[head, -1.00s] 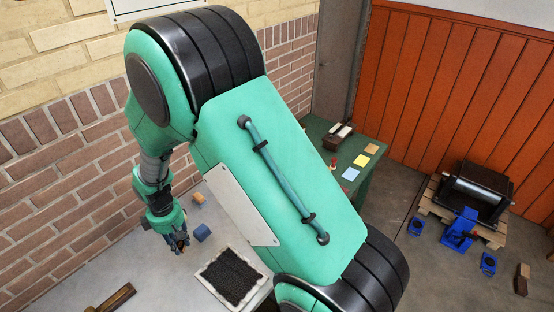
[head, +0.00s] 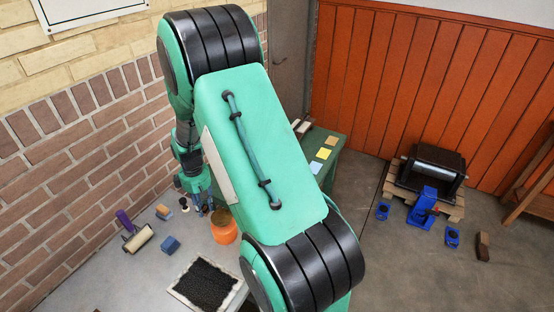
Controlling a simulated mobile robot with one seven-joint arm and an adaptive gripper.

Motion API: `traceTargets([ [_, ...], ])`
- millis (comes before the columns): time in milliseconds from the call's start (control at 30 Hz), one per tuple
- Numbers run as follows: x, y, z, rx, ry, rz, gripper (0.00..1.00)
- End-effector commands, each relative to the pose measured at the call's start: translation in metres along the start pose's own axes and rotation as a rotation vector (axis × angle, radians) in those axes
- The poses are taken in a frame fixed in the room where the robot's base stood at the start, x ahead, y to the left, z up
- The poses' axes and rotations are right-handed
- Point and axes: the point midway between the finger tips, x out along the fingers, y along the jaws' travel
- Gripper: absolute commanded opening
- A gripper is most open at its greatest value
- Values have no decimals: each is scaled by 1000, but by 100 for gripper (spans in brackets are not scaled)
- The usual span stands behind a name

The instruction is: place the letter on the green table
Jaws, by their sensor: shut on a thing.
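My gripper (head: 205,211) hangs over the grey table, beside the orange jar (head: 223,226) and at its left. It is small in the head view. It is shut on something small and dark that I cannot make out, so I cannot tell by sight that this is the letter. No letter shows clearly elsewhere. The green table (head: 337,146) stands beyond my arm near the orange wall, partly hidden by the arm. Yellow, light-blue and tan squares lie on its top.
The grey table (head: 135,285) holds a black-filled tray (head: 206,285), a blue block (head: 170,244), a small orange block (head: 163,212) and a roller (head: 138,239) with a purple handle. A brick wall is at the left. A press (head: 432,172) stands on a pallet at the right.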

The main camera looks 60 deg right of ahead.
Motion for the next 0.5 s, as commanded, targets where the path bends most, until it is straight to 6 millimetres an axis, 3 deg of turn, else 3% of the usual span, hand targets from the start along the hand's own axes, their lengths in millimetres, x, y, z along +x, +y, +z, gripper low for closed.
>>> traceTargets([
  [500,2,95,69,161,-1,0,14],
])
